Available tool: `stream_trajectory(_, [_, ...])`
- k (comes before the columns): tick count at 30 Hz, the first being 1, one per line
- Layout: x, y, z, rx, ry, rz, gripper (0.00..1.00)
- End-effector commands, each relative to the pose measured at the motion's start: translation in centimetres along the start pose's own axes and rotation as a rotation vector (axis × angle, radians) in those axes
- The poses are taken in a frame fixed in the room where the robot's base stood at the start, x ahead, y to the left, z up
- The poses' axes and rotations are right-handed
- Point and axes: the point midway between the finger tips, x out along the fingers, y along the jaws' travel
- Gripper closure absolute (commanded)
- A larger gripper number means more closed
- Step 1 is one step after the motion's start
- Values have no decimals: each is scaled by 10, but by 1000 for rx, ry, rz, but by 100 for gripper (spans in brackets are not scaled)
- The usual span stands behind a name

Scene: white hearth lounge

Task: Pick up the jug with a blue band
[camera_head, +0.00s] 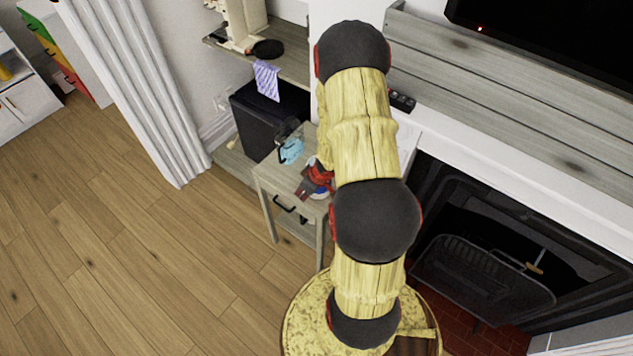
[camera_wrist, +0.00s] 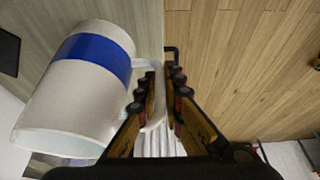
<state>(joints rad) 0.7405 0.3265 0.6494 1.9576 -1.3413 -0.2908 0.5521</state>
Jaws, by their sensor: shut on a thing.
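The white jug with a blue band (camera_wrist: 88,95) fills the left of the wrist view, its open mouth toward the lower left. Its white handle (camera_wrist: 146,66) reaches between the fingers of my gripper (camera_wrist: 164,88), which is shut on it. In the head view the red and dark gripper (camera_head: 316,180) is at the small side table. A small blue and white patch of the jug (camera_head: 320,193) shows beside it; the rest is hidden by my gripper and arm. I cannot tell whether the jug touches the tabletop.
The small grey wooden side table (camera_head: 268,176) has a light blue item (camera_head: 291,151) on it. A black cabinet (camera_head: 262,122) stands behind, under a shelf (camera_head: 288,62). A fireplace (camera_head: 490,270) is at the right. The wooden floor (camera_head: 140,250) at left is clear.

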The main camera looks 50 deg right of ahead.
Motion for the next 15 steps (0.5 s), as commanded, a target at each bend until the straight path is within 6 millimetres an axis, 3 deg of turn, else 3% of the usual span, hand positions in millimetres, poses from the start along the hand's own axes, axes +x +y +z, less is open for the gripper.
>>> stream_trajectory(8, [-5,1,-3,-1,2,2,100])
stream_trajectory(15, [-29,1,-13,-1,2,1,100])
